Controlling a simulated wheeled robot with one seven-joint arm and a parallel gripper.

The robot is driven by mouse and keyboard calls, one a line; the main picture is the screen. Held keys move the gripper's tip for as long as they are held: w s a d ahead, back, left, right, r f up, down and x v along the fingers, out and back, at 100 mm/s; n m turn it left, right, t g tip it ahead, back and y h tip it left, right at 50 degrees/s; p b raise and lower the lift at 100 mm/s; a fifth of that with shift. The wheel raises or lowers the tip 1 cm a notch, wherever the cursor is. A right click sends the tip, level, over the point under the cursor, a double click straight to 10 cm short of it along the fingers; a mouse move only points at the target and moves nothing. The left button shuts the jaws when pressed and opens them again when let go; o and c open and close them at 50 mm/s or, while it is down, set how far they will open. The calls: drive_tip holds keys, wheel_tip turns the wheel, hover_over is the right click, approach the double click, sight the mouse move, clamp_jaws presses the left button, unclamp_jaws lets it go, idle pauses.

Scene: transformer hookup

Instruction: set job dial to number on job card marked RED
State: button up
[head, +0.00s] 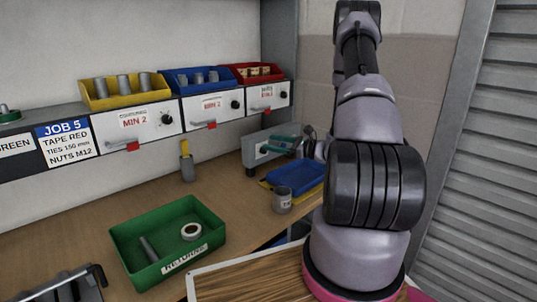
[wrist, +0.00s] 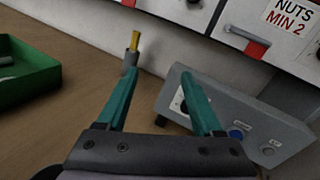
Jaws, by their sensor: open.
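The job card (head: 66,144) on the shelf front in the head view reads JOB 5, TAPE RED, TIES 150 mm, NUTS M12. A grey box (wrist: 228,108) stands on the bench. A pale plate with a dark round part (wrist: 179,102), perhaps the dial, is on its face, mostly behind my right finger. Any dial number is unreadable. My gripper (wrist: 160,76) is open and empty, its fingers in front of the box's left end. It also shows in the head view (head: 285,144).
The box also carries a blue button (wrist: 238,131). A green tray (head: 128,239), a grey cup (head: 282,201) and a blue tray (head: 300,181) are on the bench. A yellow-handled tool (head: 186,163) stands near the wall. Drawers (head: 139,121) line the shelf above.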

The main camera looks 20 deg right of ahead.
sight(265, 151)
drive_tip(key=d+f+m+t+h, duration=0.3)
drive_tip(key=d+f+m+h, duration=0.15)
drive_tip(key=d+f, duration=0.3)
drive_tip(key=shift+m, duration=0.25)
drive_tip(key=x, duration=1.1)
drive_tip(key=shift+a+f, duration=0.4)
clamp_jaws()
